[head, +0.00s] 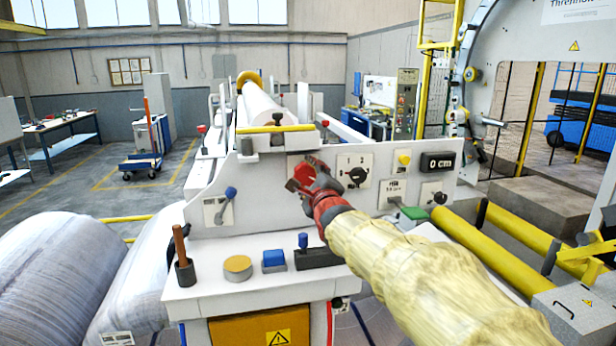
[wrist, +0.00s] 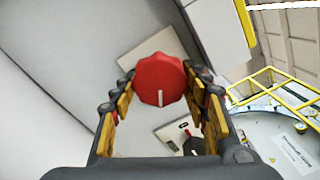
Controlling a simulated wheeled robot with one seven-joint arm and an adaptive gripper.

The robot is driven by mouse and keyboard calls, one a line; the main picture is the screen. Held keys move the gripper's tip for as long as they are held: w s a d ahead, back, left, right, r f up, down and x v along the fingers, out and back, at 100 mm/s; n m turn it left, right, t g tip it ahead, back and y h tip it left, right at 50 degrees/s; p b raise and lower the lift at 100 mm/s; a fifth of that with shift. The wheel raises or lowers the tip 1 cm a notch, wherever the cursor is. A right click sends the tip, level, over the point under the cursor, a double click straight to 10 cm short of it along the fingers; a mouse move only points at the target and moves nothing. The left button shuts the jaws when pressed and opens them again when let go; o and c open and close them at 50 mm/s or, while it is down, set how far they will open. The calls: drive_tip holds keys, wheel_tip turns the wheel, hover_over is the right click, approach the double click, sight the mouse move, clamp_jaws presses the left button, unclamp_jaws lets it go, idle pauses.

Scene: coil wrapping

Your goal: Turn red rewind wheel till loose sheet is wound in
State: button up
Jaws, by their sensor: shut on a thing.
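The red rewind wheel (head: 301,174) sits on the front of the white control panel (head: 260,190). In the wrist view the wheel (wrist: 160,78) is a scalloped red knob with a white mark at its lower edge. My gripper (head: 315,178) is at the wheel, and in the wrist view its yellow-padded fingers (wrist: 159,84) are shut on it, one on each side. A counter (head: 437,162) on the panel reads 0 cm. I cannot make out a loose sheet end.
A blue-knobbed lever (head: 226,202) is left of the wheel; a dial marked 1 and 2 (head: 355,172) is right. The ledge below holds a pot with a brown stick (head: 185,268), a yellow disc (head: 238,267) and a blue block (head: 274,260). Large wrapped rolls (head: 45,275) lie left.

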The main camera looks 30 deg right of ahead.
idle(0.4)
drive_tip(key=o, duration=1)
drive_tip(key=shift+o, duration=0.7)
drive_tip(key=v, duration=1.2)
